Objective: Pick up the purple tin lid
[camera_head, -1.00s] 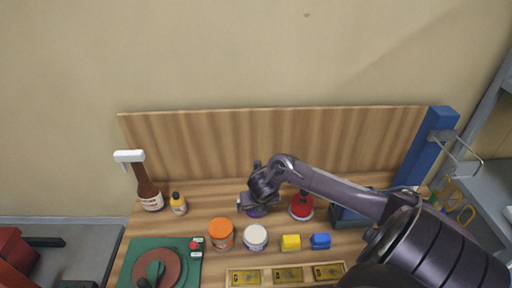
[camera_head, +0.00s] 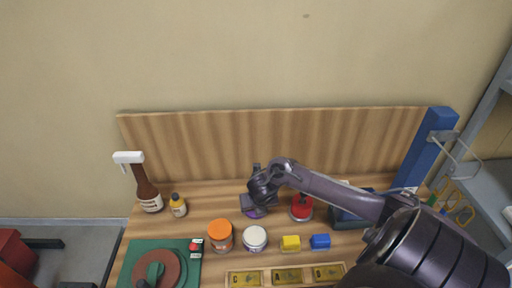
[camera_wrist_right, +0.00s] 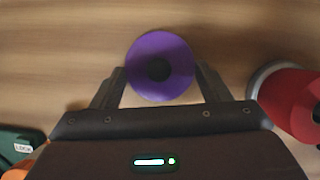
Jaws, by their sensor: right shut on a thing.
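The purple tin lid (camera_wrist_right: 160,62), a round disc with a dark knob at its centre, is between the two fingers of my right gripper (camera_wrist_right: 160,84) in the right wrist view. The gripper is shut on it. In the head view the lid (camera_head: 257,213) shows only as a small purple patch under my right gripper (camera_head: 256,206), near the back of the wooden table. I cannot tell whether the lid touches the table. My left gripper is not in view.
A red-topped thing (camera_head: 301,207) stands close right of the gripper. The orange-lidded jar (camera_head: 220,235), white-lidded jar (camera_head: 254,238), yellow block (camera_head: 290,243) and blue block (camera_head: 320,241) stand in front. A wooden board (camera_head: 270,145) rises behind.

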